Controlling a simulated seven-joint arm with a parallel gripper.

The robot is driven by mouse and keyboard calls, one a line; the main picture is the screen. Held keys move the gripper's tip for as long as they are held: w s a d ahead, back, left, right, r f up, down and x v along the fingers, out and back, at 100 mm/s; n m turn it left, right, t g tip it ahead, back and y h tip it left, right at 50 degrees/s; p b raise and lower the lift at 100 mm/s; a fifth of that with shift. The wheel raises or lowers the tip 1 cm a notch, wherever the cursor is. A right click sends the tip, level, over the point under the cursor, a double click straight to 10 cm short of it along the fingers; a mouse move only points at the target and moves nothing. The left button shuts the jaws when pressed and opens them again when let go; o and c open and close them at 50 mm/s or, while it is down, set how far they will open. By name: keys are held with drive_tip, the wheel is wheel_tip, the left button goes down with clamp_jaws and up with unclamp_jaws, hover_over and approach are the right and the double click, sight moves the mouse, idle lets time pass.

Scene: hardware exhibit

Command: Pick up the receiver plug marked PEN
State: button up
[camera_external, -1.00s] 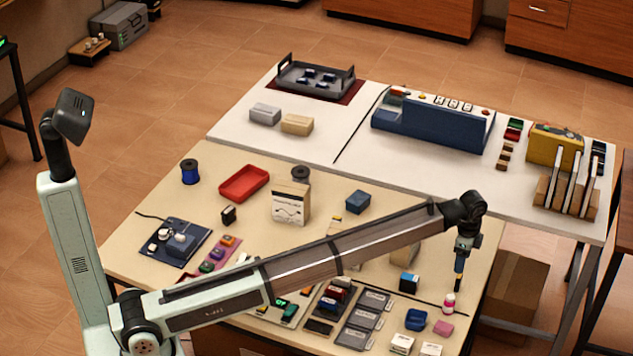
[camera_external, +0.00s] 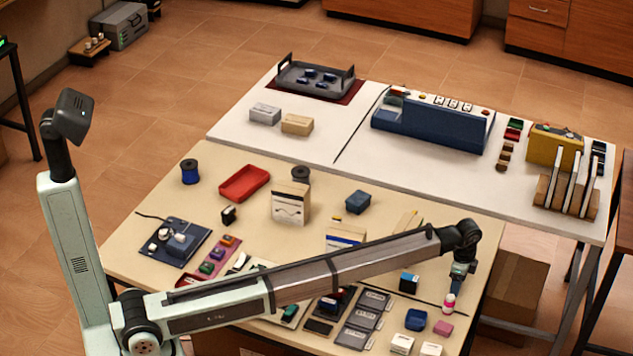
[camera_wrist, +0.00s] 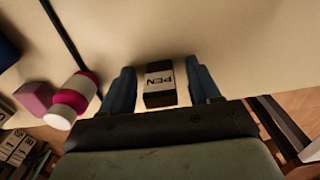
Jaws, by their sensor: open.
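The receiver plug marked PEN (camera_wrist: 160,84) is a small black block with a white label on the table. In the wrist view it sits between the two blue fingers of my gripper (camera_wrist: 163,88). The fingers are open, with a gap on each side of the plug. In the external view my gripper (camera_external: 458,285) is low over the right end of the table, and I cannot make out the plug there.
A pink and white bottle (camera_wrist: 73,101) stands left of my gripper in the wrist view, with a pink block (camera_wrist: 34,98) beyond it. The bottle also shows close by in the external view (camera_external: 449,303). The table's edge is near.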

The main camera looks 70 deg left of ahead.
drive_tip(key=shift+c, duration=0.2)
drive_tip(key=c, duration=1.1)
drive_tip(key=shift+o, duration=0.2)
drive_tip(key=shift+r, duration=0.1)
